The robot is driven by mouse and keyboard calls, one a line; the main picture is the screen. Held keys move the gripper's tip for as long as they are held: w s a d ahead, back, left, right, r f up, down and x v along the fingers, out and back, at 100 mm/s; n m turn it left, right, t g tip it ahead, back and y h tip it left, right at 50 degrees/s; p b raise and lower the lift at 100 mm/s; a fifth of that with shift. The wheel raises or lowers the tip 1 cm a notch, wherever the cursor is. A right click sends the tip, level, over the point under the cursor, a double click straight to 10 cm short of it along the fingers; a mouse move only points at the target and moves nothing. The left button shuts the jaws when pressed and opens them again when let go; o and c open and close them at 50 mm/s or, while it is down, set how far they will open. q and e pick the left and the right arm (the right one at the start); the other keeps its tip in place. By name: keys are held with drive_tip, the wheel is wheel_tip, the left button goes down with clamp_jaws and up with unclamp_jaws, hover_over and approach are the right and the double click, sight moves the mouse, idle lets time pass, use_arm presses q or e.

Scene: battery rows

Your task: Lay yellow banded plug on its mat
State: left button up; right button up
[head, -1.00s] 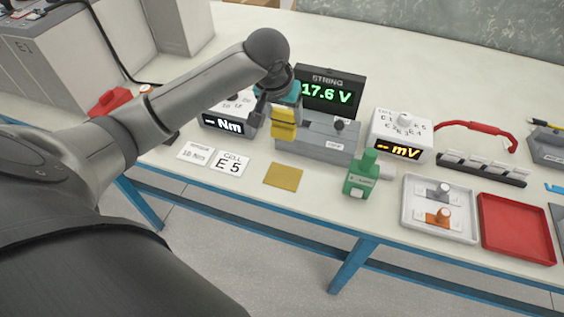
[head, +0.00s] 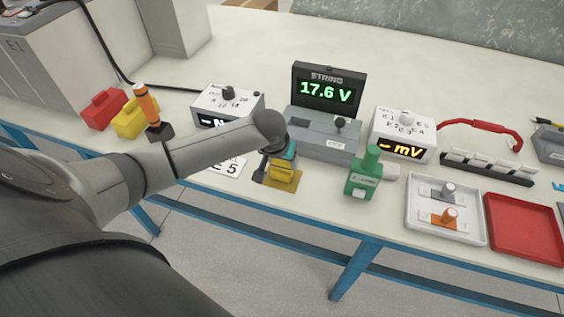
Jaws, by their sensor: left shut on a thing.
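The yellow banded plug (head: 283,172) is in my left gripper (head: 273,170), low over the yellow mat (head: 286,184) near the front edge of the bench. The gripper is shut on the plug. The plug covers part of the mat, and I cannot tell whether it touches it. A teal part shows just above the plug, by the gripper. My right gripper is not in view.
A green device (head: 363,178) stands right of the mat. The grey STRING block (head: 322,138) is behind it. A white card (head: 230,168) lies to the left, partly under my arm. A white tray (head: 416,224) and red tray (head: 524,230) are further right.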

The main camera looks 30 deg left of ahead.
use_arm(q)
drive_tip(key=shift+f, duration=0.1)
drive_tip(key=o, duration=1.5)
drive_tip(key=shift+c, duration=0.2)
drive_tip(key=p+v, duration=0.3)
drive_tip(key=v, duration=0.9)
